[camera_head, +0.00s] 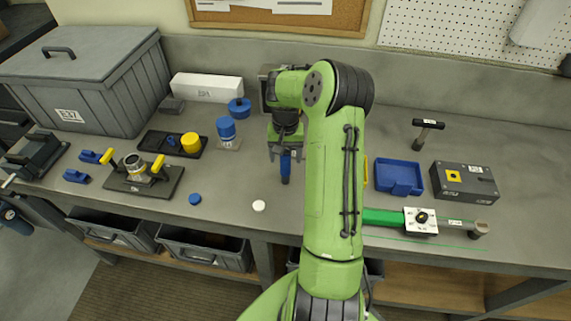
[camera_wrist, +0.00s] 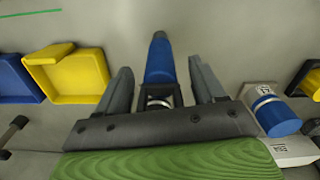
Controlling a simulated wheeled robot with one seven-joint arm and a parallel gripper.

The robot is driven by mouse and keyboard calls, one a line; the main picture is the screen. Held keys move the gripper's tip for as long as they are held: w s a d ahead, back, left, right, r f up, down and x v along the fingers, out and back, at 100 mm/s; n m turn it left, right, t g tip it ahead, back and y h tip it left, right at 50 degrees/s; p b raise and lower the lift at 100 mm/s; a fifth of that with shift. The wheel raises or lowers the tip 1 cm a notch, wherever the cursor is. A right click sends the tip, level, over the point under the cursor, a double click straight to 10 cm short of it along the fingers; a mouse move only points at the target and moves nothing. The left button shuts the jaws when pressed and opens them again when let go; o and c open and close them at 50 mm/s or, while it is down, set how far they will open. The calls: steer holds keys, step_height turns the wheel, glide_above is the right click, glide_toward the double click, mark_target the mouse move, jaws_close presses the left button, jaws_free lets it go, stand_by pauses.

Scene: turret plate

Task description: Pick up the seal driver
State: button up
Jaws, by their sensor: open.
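A blue cylindrical tool with a dark end, which looks like the seal driver (camera_head: 285,166), is below my gripper (camera_head: 285,148) in the head view. In the wrist view the seal driver (camera_wrist: 159,58) lies between the two grey fingers of my gripper (camera_wrist: 160,72). The fingers are apart, one on each side of it, with a visible gap on both sides. Its near end is partly hidden by the gripper's body. I cannot tell whether it touches the bench.
A blue cylinder on a grey base (camera_head: 226,130) stands left of the gripper. A blue tray (camera_head: 399,177), a grey box (camera_head: 464,181) and a green-handled tool (camera_head: 383,217) are to the right. A white disc (camera_head: 259,206) lies near the front edge.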

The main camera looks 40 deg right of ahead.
steer(key=c, duration=1.2)
steer(key=shift+c, duration=0.2)
steer(key=shift+r, duration=0.1)
